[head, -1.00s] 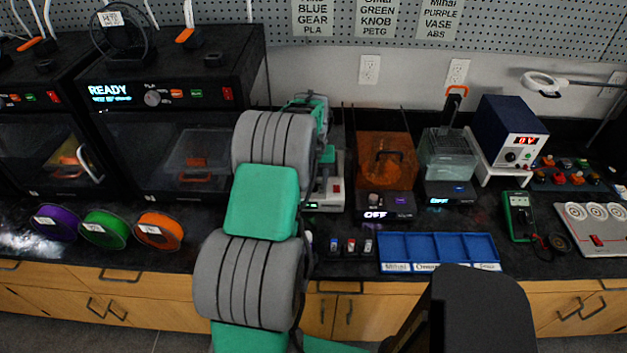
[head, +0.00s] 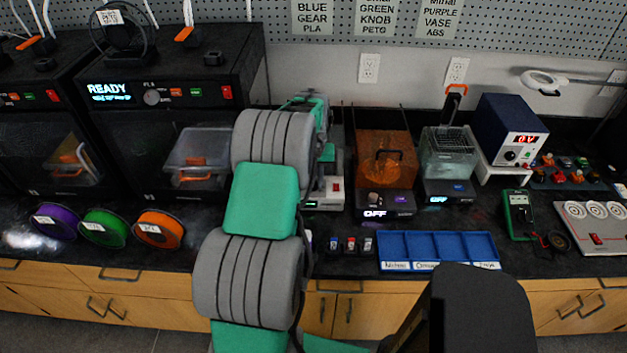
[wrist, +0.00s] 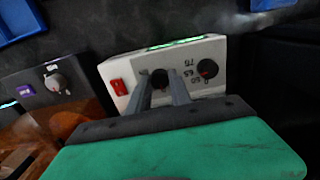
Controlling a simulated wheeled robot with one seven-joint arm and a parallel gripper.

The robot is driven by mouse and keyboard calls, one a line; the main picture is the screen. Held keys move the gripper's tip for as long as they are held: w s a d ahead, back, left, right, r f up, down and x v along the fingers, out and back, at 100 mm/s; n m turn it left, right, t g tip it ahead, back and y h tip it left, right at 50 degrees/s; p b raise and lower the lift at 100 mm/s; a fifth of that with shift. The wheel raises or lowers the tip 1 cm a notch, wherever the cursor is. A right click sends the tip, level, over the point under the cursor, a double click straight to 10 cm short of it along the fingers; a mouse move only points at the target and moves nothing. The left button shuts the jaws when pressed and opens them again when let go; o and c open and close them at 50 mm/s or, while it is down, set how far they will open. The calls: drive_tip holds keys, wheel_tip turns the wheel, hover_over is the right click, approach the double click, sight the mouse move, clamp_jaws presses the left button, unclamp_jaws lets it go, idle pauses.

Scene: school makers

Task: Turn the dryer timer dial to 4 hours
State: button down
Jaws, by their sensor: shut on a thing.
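The white dryer (wrist: 122,68) has a red switch (wrist: 119,87) and two dark dials on its face in the wrist view. The right dial (wrist: 207,69) has a red mark and numbers such as 65 and 75 beside it. My gripper (wrist: 163,82) is shut on the left dial (wrist: 160,77), with one finger on each side. The fingers hide most of that dial's markings, so I cannot read its setting. In the head view, part of the dryer (head: 337,190) shows beside my arm, which hides the rest and my gripper.
An orange-lidded unit (head: 384,160) with a knob stands right of the dryer, with a clear tank (head: 449,152) beyond it. A blue divided tray (head: 405,247) lies in front. Filament spools (head: 158,230) and printers (head: 170,92) are on the left.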

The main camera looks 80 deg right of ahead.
sight(314, 183)
drive_tip(key=shift+m, duration=0.4)
drive_tip(key=m+b, duration=0.1)
drive_tip(key=m, duration=0.2)
drive_tip(key=shift+m+b, duration=0.65)
drive_tip(key=shift+m, duration=1.35)
drive_tip(key=c, duration=1.2)
unclamp_jaws()
drive_tip(key=shift+o, duration=0.2)
wheel_tip(314, 183, up, 8)
drive_tip(key=shift+f+b, duration=0.1)
drive_tip(key=shift+b, duration=0.45)
